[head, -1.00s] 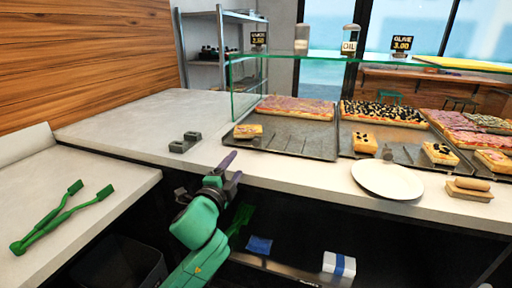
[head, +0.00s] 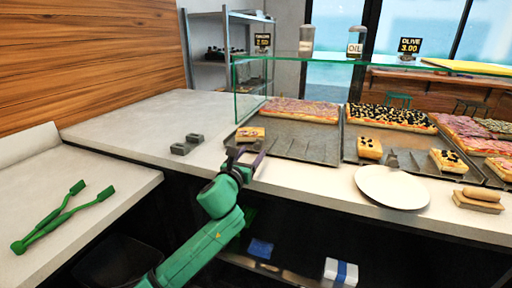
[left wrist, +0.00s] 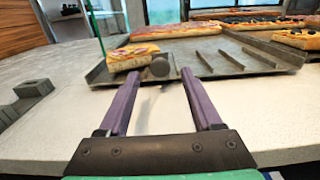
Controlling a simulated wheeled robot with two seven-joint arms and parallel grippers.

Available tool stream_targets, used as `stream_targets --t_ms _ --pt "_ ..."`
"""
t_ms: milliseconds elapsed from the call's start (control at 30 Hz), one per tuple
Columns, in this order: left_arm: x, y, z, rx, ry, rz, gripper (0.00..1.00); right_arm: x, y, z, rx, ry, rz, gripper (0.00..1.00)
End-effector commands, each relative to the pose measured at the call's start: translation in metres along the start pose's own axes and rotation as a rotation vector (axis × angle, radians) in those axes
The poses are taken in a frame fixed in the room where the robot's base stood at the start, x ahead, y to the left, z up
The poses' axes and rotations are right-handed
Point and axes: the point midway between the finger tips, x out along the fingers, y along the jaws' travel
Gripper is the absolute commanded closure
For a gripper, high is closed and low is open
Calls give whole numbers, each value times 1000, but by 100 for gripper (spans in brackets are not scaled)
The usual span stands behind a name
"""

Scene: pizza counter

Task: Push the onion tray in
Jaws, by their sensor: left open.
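The onion tray (head: 300,147) is the metal tray at the left end of the glass counter. It holds a large pinkish pizza (head: 301,110) at its back and one cut slice (head: 250,134) at its front left corner. My left gripper (head: 246,156) is open and empty, just in front of that corner. In the left wrist view its two purple fingers (left wrist: 161,80) point at the tray's front edge (left wrist: 215,79). Whether the fingers touch the tray I cannot tell. My right gripper is out of view.
An olive pizza tray (head: 405,157) stands to the right, with a white plate (head: 392,187) before it. A glass shelf (head: 390,63) runs above the trays. A grey block (head: 187,144) and green tongs (head: 62,217) lie left. The counter's back left is clear.

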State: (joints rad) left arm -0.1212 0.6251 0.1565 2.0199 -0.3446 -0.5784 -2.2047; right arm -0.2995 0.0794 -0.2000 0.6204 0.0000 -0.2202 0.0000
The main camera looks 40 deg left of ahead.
Motion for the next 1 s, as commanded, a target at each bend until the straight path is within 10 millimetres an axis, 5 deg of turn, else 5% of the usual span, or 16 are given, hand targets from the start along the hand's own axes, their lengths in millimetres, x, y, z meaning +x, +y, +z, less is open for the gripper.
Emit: stream_targets --t_ms 200,500,700,1000 --pt "37 0 1 -2 0 2 34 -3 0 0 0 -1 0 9" --pt "42 0 0 -2 1 -1 34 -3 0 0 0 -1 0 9" --pt "42 0 0 -2 1 -1 100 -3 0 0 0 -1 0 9" --pt "42 0 0 -2 1 0 100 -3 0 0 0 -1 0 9"
